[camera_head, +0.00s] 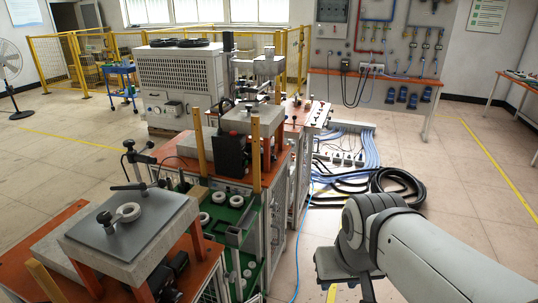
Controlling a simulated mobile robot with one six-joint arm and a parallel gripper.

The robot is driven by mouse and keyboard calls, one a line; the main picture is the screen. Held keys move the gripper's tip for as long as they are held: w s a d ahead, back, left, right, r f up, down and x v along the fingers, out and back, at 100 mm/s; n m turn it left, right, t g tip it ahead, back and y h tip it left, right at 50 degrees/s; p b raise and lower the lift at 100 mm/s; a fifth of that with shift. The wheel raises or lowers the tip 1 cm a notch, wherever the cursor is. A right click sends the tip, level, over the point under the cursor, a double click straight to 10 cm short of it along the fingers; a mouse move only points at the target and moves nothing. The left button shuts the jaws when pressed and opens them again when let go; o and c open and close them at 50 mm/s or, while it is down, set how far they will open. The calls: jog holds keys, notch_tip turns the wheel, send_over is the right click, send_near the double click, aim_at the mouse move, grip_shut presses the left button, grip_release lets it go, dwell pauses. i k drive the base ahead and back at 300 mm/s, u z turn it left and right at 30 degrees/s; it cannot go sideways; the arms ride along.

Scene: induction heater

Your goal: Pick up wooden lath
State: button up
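Two light-brown wooden laths stand upright in the middle of the camera_head view, a left one (199,141) and a right one (256,154), on either side of a black unit at the workstation.
Green shelves (228,208) with white rings sit below the laths. Black hoses (398,184) and blue cables lie on the floor behind my arm. Open floor lies to the right.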

aim_at(256, 138)
jog(key=z, duration=1.45)
jog(key=i, duration=2.25)
jog(key=u, duration=3.65)
jog(key=i, duration=1)
jog(key=z, duration=0.05)
